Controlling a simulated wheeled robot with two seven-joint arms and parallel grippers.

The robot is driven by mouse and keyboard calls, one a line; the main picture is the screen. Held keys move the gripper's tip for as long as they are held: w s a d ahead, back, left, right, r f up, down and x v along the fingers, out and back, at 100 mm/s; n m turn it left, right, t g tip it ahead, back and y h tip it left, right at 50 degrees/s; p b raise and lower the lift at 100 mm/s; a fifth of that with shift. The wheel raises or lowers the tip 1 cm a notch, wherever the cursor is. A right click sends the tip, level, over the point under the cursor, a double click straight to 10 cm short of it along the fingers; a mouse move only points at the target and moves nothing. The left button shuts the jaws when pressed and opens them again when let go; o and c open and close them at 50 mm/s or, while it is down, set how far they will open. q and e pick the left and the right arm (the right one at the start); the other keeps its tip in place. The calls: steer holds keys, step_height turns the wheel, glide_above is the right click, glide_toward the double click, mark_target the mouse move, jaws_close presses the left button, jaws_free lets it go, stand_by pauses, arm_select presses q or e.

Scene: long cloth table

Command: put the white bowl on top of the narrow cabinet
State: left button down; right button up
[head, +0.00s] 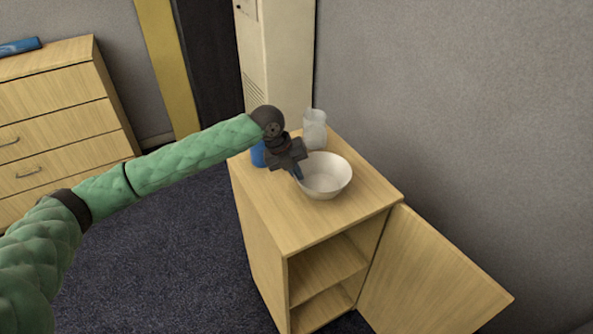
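The white bowl (326,176) is upright at the top of the narrow wooden cabinet (295,229). I cannot tell whether it rests on the top or hangs just above it. My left gripper (298,173) reaches in from the left, with its dark fingers at the bowl's left rim. The finger gap is too small and hidden to tell whether they are shut on the rim. My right gripper is not in the head view.
A translucent pitcher (314,130) stands behind the bowl on the cabinet top. A blue object (258,154) is partly hidden behind my gripper. The cabinet's door (433,275) hangs open at the right. A wide drawer unit (55,120) stands at the left. The cabinet top's front is clear.

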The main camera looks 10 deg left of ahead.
arm_select(q)
steer(key=shift+f, duration=0.25)
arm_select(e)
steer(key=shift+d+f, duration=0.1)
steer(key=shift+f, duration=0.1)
arm_select(q)
steer(key=c, duration=1.7)
jaws_free()
steer(key=shift+f, duration=0.1)
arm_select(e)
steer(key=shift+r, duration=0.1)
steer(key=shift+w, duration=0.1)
